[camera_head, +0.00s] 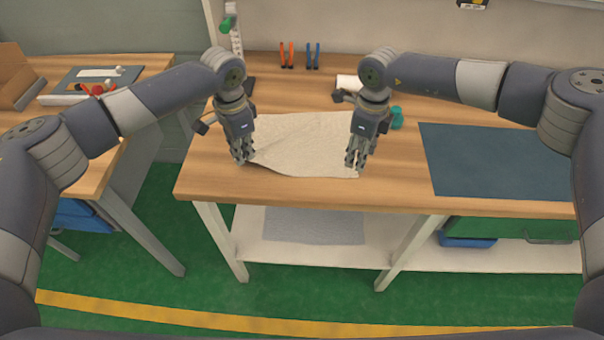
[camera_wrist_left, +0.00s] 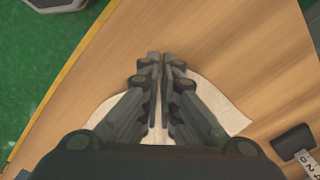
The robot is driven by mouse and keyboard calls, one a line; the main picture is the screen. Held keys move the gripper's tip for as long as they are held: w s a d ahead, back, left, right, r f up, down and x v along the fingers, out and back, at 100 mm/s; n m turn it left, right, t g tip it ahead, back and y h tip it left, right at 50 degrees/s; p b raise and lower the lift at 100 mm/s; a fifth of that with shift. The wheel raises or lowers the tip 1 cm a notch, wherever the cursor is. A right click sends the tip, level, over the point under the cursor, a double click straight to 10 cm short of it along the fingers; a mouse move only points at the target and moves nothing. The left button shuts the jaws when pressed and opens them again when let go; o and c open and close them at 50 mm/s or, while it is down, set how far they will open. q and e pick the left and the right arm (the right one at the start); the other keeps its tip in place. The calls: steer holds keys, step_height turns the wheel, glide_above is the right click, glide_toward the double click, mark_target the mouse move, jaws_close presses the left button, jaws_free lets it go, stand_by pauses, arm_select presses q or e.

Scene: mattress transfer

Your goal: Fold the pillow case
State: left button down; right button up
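The pillow case (camera_head: 300,147) is a beige cloth lying on the wooden table, with a curved front edge and a crease near its left front corner. My left gripper (camera_head: 243,160) is at that left corner. In the left wrist view its fingers (camera_wrist_left: 160,60) are closed together, and the cloth (camera_wrist_left: 219,106) spreads on both sides and narrows towards the fingertips, so they appear to pinch its edge. My right gripper (camera_head: 355,164) points down over the cloth's right front part. Its fingertips are low at the cloth, but whether they are closed on it is unclear.
A dark blue mat (camera_head: 495,160) lies on the table to the right. Orange pliers (camera_head: 287,54), blue pliers (camera_head: 312,55), a white roll (camera_head: 348,83) and a teal object (camera_head: 397,117) stand behind the cloth. A grey cloth (camera_head: 315,226) lies on the shelf below.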

mark_target(348, 172)
steer(key=shift+c, duration=1.4)
steer(key=shift+n+y, duration=0.3)
steer(key=shift+y, duration=0.6)
steer(key=s+a, duration=0.1)
steer(key=a, duration=0.1)
steer(key=s+a, duration=0.2)
steer(key=shift+s+a+r, duration=0.1)
steer(key=shift+s+a, duration=0.05)
steer(key=shift+s, duration=0.05)
steer(key=shift+s+a+r+y, duration=0.25)
steer(key=shift+s+r+y, duration=0.05)
steer(key=shift+r, duration=0.2)
steer(key=shift+s+d+r, duration=0.1)
steer(key=shift+d+r, duration=0.05)
steer(key=shift+r, duration=0.2)
steer(key=d+r+m+t+y, duration=0.1)
steer(key=d+r+m+t, duration=0.1)
steer(key=d+r, duration=0.3)
steer(key=shift+w+d+x, duration=0.15)
steer(key=shift+d+x, duration=0.05)
steer(key=shift+x, duration=1.65)
steer(key=shift+w+d+x, duration=0.2)
steer(key=shift+d+x, duration=0.05)
steer(key=shift+x, duration=1.6)
steer(key=shift+w+d+x, duration=0.15)
steer(key=shift+d+x, duration=0.05)
steer(key=shift+x, duration=1.6)
steer(key=shift+f, duration=0.1)
steer(key=shift+c, duration=0.4)
